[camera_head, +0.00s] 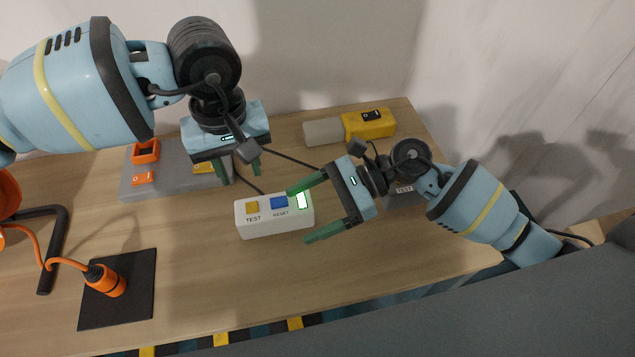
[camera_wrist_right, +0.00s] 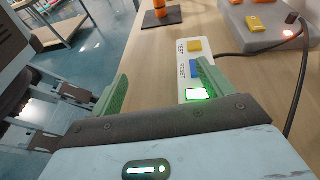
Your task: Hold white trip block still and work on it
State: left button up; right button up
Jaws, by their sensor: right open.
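The white trip block (camera_head: 243,222) lies on the table with a yellow TEST button (camera_head: 252,208), a blue RESET button (camera_head: 279,203) and a lit green-white window (camera_head: 302,200). My right gripper (camera_head: 298,214) is open at the block's right end, one finger over its upper right part and the other beyond its front edge. In the right wrist view, the block (camera_wrist_right: 182,74) is partly hidden by the right-hand finger; bare table shows between the fingers. My left gripper (camera_head: 240,172) points down behind the block, its fingers apart and empty.
A grey box (camera_head: 170,175) with orange and yellow parts stands at the back left. A yellow-and-grey unit (camera_head: 368,124) lies at the back. An orange plug (camera_head: 104,281) is on a black mat (camera_head: 140,300). The table front is clear.

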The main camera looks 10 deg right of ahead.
aim_at(278, 203)
jog(key=w+d+m+t, duration=0.2)
jog(key=w, duration=0.3)
jog(key=shift+h, duration=0.4)
jog(key=shift+s+x, duration=0.2)
jog(key=shift+x, duration=3.55)
jog(key=c, duration=1.2)
jog(key=shift+c, duration=0.2)
